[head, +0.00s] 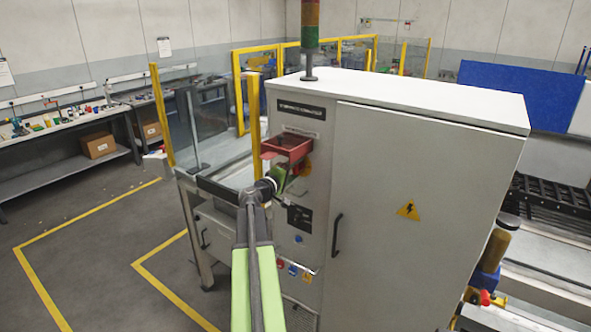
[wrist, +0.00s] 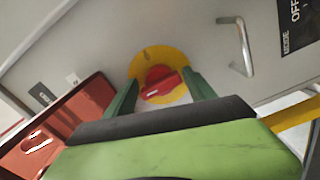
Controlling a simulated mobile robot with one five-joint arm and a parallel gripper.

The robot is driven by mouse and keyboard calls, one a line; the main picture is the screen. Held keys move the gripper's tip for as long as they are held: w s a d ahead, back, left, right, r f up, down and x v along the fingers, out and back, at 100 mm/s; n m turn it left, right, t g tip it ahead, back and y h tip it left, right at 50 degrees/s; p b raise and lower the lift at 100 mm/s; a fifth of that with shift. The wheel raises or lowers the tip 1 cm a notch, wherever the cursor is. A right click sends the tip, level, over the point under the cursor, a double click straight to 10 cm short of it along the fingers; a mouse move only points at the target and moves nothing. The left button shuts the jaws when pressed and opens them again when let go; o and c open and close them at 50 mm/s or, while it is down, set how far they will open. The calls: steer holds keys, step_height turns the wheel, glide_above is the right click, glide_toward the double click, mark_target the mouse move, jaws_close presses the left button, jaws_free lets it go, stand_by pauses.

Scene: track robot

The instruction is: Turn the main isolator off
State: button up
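The main isolator is a red rotary handle (wrist: 161,84) on a round yellow plate (wrist: 150,60) in the cabinet's grey front. In the wrist view the handle lies slightly tilted from horizontal. My gripper (wrist: 160,82) faces it, with one green finger on each side of the handle. The fingers are apart, and I cannot tell whether they touch it. In the head view my gripper (head: 285,174) is at the cabinet's narrow panel and covers most of the isolator; only an orange-yellow edge (head: 307,167) shows.
A red open box (head: 287,146) sticks out from the panel just above my gripper; it also shows at left in the wrist view (wrist: 62,125). A metal handle (wrist: 238,48) stands out at right. The cabinet door (head: 420,200) is shut. Yellow-framed guards (head: 253,115) stand left.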

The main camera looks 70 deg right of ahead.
steer(key=v, duration=1.7)
steer(key=shift+a, duration=0.2)
steer(key=shift+w, duration=0.1)
